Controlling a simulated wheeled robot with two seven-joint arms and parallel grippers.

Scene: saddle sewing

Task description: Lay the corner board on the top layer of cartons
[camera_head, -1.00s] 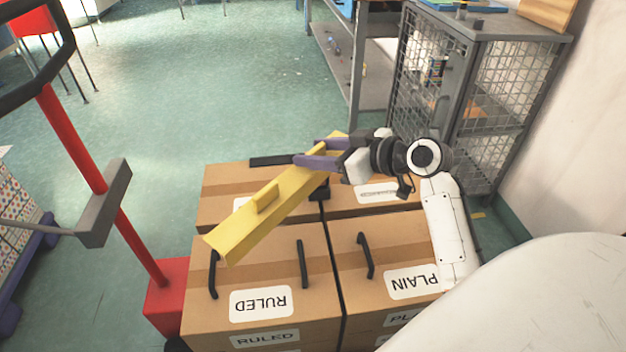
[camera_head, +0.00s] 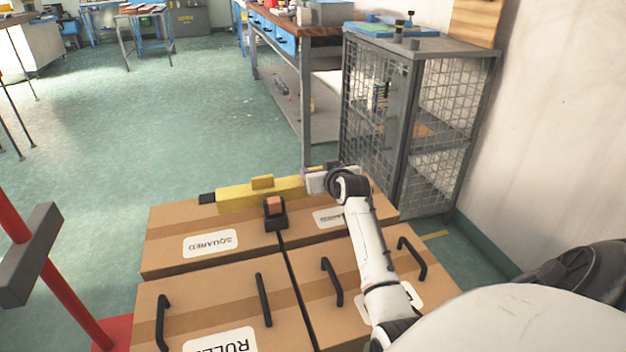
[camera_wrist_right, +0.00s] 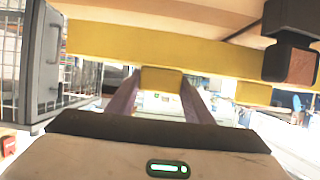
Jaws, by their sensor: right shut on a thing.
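The yellow corner board (camera_head: 235,193) runs left to right along the far edge of the back cartons, with small tabs on it. I cannot tell whether it touches the carton tops. My right gripper (camera_head: 308,178) is at its right part. In the right wrist view my purple fingers (camera_wrist_right: 160,98) are shut around a tab of the corner board (camera_wrist_right: 220,53). The top layer of cartons shows a SQUARED carton (camera_head: 165,225) at back left, a RULED carton (camera_head: 210,290) in front and two more at right. My left gripper is not in view.
A black block with a reddish-brown top (camera_head: 275,212) sits near the seam of the back cartons. Black handles (camera_head: 264,300) stand up on the front cartons. A mesh cage cabinet (camera_head: 420,130) stands behind at right. A red post (camera_head: 60,285) is at left.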

